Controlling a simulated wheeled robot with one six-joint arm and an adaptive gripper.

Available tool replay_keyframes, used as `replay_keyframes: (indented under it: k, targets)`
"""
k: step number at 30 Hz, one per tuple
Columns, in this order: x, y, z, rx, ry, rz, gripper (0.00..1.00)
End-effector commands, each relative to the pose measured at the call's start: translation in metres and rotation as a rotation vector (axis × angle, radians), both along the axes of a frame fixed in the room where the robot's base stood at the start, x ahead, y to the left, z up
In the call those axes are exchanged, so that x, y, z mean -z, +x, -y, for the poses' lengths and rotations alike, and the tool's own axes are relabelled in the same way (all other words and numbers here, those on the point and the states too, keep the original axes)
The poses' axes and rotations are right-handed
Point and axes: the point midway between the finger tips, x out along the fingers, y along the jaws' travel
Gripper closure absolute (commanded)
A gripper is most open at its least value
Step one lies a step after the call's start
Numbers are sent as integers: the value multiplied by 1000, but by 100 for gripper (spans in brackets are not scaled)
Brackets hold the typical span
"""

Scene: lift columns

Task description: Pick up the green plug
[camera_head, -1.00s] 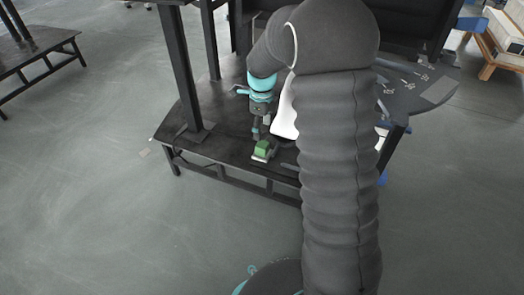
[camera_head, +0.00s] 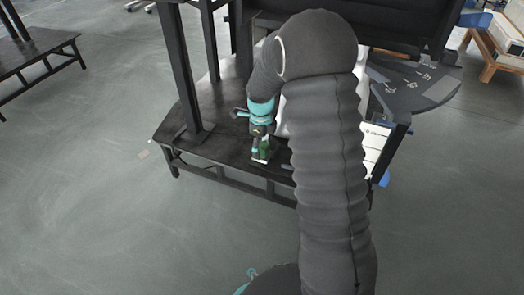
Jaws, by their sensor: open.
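The green plug (camera_head: 265,144) stands near the front edge of the dark table (camera_head: 215,142). It is small here and partly hidden by my gripper. My gripper (camera_head: 262,152) points down at the plug, with its fingers over or beside it. The fingers are open, and I cannot tell whether they touch the plug. My arm covers the area to the right of the plug.
A dark upright post (camera_head: 181,75) rises from the table left of my gripper. A dark round-edged panel (camera_head: 415,85) with light markings is at the right. White boxes with blue parts (camera_head: 377,150) sit below it. The floor in front is clear.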

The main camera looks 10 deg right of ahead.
Motion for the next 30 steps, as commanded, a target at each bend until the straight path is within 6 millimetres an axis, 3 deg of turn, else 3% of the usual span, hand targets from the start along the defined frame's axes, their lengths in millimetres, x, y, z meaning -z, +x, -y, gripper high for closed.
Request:
replay_keyframes:
  k: [1,6,9,20,26,30]
  targets:
    - [0,0,0,0,0,0,29]
    - [0,0,0,0,0,0,72]
    - [-1,0,0,0,0,0,90]
    - [-4,0,0,0,-1,1,90]
    - [-22,1,0,0,0,3,90]
    - [-46,1,0,0,0,4,90]
